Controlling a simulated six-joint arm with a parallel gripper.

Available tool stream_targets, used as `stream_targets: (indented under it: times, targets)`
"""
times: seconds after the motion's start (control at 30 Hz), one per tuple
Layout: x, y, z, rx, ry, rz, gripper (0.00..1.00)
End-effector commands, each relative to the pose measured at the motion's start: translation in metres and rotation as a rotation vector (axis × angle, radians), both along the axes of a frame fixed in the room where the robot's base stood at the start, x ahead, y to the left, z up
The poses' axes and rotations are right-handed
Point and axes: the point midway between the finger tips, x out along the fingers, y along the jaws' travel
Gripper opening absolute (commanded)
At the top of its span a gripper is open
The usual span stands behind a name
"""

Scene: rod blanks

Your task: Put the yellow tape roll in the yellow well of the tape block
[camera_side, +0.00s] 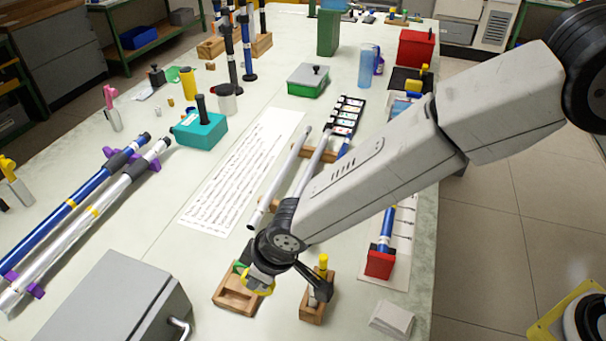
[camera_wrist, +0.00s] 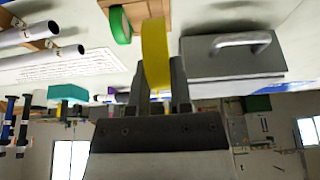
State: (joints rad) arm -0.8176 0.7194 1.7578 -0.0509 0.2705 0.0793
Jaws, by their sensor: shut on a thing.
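My gripper (camera_side: 259,279) is shut on the yellow tape roll (camera_side: 268,290). In the wrist view, the yellow tape roll (camera_wrist: 155,50) stands on edge between the two fingers of my gripper (camera_wrist: 158,90). The wooden tape block (camera_side: 232,299) lies below and left of my gripper in the side view. A green tape roll (camera_wrist: 120,25) stands in the tape block (camera_wrist: 144,8). The yellow roll appears near the block's right edge; its exact height over it is hard to tell. The yellow well cannot be made out.
A wooden holder (camera_side: 311,311) with a yellow-topped item stands just right of my gripper. A grey case (camera_side: 105,305) with a handle is at the front left. Pale tubes (camera_side: 276,190) lie on wooden rests behind. A red holder (camera_side: 379,264) is further right.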

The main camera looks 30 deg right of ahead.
Motion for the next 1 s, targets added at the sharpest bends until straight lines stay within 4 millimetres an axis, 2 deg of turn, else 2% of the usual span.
stream_targets:
  times: [0.17,0.63,1.0]
  targets:
    - [0.017,0.013,-0.010,0.000,0.001,-0.001,0.00]
    - [0.045,0.037,-0.055,0.000,0.000,-0.001,0.00]
    - [0.050,0.041,-0.062,0.000,0.000,0.000,0.00]
